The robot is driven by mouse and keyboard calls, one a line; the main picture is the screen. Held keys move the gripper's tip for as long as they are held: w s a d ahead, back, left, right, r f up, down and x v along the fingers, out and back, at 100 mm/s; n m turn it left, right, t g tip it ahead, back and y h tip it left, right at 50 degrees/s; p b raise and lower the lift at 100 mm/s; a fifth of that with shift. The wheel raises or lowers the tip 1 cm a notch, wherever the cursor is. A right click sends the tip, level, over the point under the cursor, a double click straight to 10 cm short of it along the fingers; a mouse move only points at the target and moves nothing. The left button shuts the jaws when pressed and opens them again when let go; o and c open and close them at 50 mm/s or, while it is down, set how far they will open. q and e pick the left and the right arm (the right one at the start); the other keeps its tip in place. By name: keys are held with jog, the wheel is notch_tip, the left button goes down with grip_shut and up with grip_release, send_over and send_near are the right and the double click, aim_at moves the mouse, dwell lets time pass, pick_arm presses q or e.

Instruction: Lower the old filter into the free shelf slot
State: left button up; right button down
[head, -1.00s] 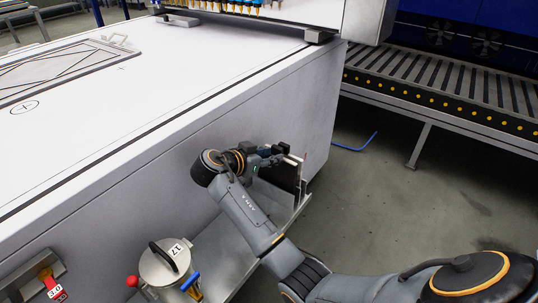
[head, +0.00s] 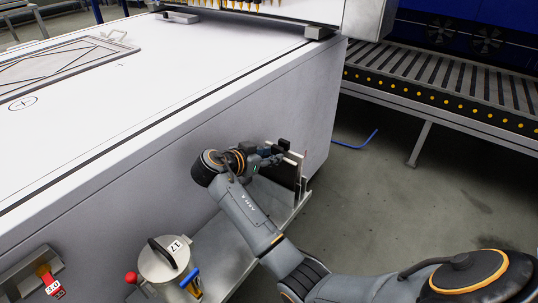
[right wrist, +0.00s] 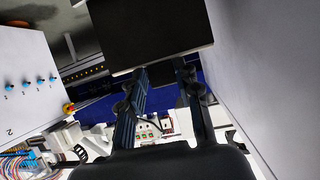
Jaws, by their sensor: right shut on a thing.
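My right gripper (head: 276,152) is shut on the old filter, beside the white machine's side wall. The filter is a flat dark panel (head: 278,171) with a pale top edge, hanging upright below the fingers over the far end of the metal shelf (head: 232,248). In the right wrist view the dark panel (right wrist: 150,32) is at the fingertips (right wrist: 163,72). Thin upright metal parts (head: 302,178) stand at the shelf's far end. I cannot tell whether the filter's lower edge touches the shelf or is in a slot. My left gripper is not in view.
A metal canister (head: 165,262) labelled 17, with a black handle, stands at the shelf's near end, beside a red knob (head: 131,278) and a blue handle (head: 189,279). The machine wall (head: 150,185) runs close along the shelf. Open floor lies right, before a roller conveyor (head: 460,95).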

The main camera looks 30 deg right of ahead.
jog(key=c, duration=0.9)
grip_release()
jog(key=shift+o, duration=0.2)
